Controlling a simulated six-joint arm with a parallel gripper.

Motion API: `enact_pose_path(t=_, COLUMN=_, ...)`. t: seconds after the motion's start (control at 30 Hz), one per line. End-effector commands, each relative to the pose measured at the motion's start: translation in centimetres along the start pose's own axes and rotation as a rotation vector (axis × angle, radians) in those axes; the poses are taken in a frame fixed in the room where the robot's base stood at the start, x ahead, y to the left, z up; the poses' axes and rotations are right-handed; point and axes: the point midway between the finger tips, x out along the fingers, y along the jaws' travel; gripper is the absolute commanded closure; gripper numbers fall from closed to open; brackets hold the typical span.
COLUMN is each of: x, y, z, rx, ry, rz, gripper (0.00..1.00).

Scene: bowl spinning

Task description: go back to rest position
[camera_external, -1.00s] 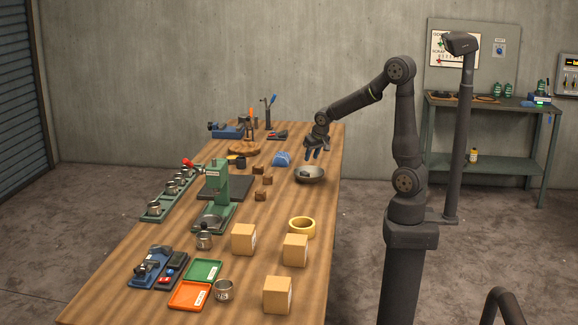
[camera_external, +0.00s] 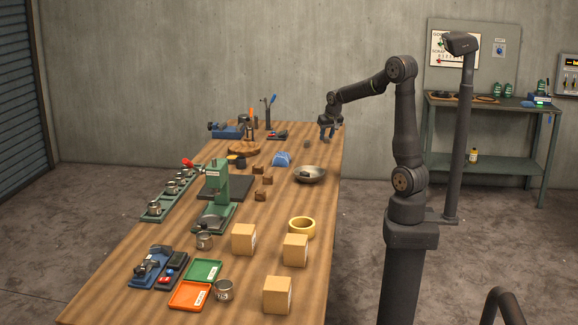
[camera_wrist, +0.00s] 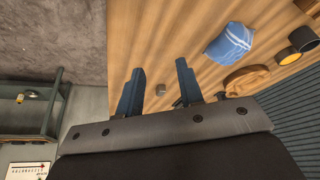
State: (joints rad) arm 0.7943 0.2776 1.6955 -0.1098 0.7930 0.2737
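My gripper (camera_external: 328,138) hangs over the far right part of the wooden table, beyond the bowl and apart from it. In the wrist view its two dark fingers (camera_wrist: 160,66) are spread apart with nothing held between them. The metal bowl (camera_external: 310,179) stands upright near the table's right edge, with a small dark item inside. The bowl does not show in the wrist view.
A blue cloth-like item (camera_wrist: 229,44) lies on the table (camera_external: 130,275). A green press (camera_external: 216,185), several brown blocks and a tape roll (camera_external: 302,221) stand nearer.

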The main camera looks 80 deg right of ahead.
Motion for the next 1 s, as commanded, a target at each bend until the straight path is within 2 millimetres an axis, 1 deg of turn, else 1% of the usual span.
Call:
enact_pose_path(t=0.03, x=0.5, y=0.5, z=-0.8, rx=0.021, ry=-0.002, rz=0.009, gripper=0.66)
enact_pose_path(t=0.2, x=1.9, y=2.2, z=-3.4, rx=0.092, ry=-0.001, rz=0.038, gripper=0.66)
enact_pose_path(t=0.6, x=5.4, y=6.8, z=-8.7, rx=0.261, ry=0.002, rz=0.108, gripper=0.66)
enact_pose_path(t=0.8, x=6.8, y=8.8, z=-10.5, rx=0.326, ry=0.004, rz=0.134, gripper=0.66)
enact_pose_path(t=1.0, x=7.4, y=9.8, z=-11.3, rx=0.355, ry=0.007, rz=0.147, gripper=0.66)
